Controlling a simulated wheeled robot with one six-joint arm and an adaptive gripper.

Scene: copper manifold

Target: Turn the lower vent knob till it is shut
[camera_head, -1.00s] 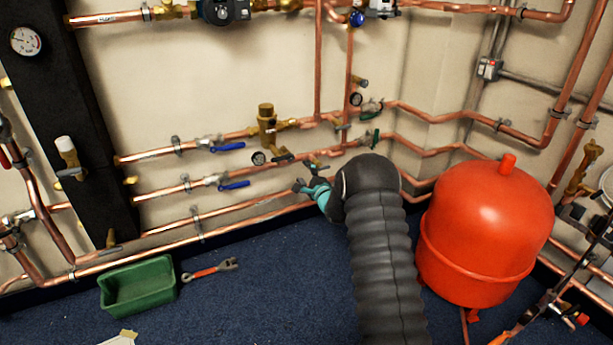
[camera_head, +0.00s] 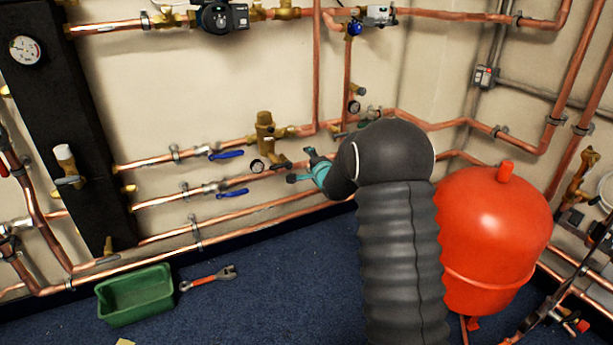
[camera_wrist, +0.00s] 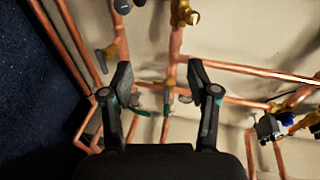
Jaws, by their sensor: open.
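My gripper (camera_head: 299,165) is open and empty in front of the pipe wall, beside the brass fitting with the small gauge. In the wrist view my gripper (camera_wrist: 167,78) has its two dark fingers wide apart, with copper pipes between and behind them. A small brass fitting (camera_wrist: 105,57) sits on a pipe just left of the left finger. Small green-handled parts (camera_wrist: 165,102) show between the fingers, apart from them. I cannot tell which part is the lower vent knob, or how far it is turned. My arm hides part of the lower pipes in the head view.
A brass separator (camera_head: 265,135) and a small gauge (camera_head: 257,166) stand left of my gripper. Blue levers (camera_head: 232,193) are further left. A red tank (camera_head: 490,235) stands close right of my arm. A green bin (camera_head: 135,295) and a wrench (camera_head: 208,278) lie on the floor.

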